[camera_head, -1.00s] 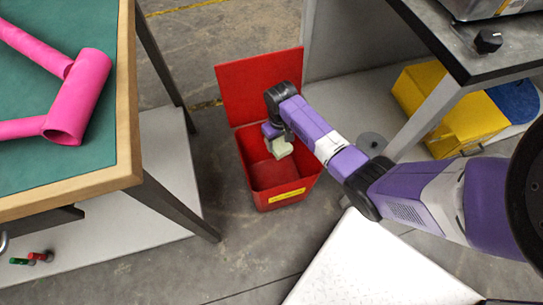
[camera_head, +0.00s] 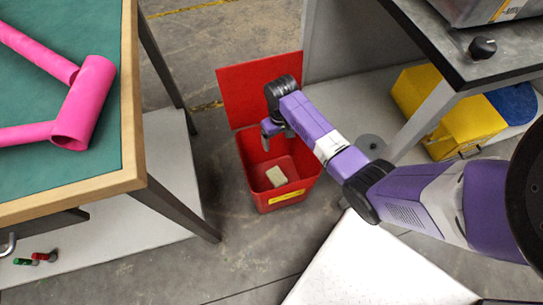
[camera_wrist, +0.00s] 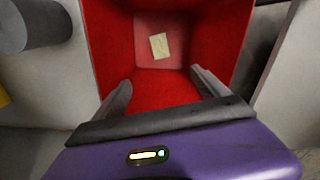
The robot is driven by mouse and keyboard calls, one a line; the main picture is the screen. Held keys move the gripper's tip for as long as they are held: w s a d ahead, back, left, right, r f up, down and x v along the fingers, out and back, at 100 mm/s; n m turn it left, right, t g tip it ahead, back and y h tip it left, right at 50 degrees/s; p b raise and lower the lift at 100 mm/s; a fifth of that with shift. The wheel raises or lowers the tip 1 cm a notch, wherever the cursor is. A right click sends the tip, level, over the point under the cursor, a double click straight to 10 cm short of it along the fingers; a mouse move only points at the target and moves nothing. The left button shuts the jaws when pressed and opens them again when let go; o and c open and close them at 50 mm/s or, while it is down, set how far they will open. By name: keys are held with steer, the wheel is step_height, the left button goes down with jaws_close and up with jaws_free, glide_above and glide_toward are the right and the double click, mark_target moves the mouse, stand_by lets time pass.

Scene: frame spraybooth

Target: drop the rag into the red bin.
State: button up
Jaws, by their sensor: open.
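The rag (camera_head: 276,176) is a small pale beige block-like piece inside the red bin (camera_head: 288,196). In the wrist view the rag (camera_wrist: 159,46) lies on the floor of the bin (camera_wrist: 112,42), apart from my fingers. The bin stands on the floor with its red lid (camera_head: 255,86) swung up at the back and a yellow label on its front. My gripper (camera_head: 267,134) is over the bin's opening, pointing down. In the wrist view my gripper (camera_wrist: 160,90) has its two grey fingers spread wide with nothing between them.
A green-topped table (camera_head: 60,160) with a pink tube frame (camera_head: 84,102) stands at the left. A dark-topped bench (camera_head: 450,50) is at the right, with a yellow container (camera_head: 440,115) under it. A white patterned surface (camera_head: 375,265) lies in front.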

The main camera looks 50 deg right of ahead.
step_height(320, 180, up, 4)
steer(key=shift+p, duration=0.5)
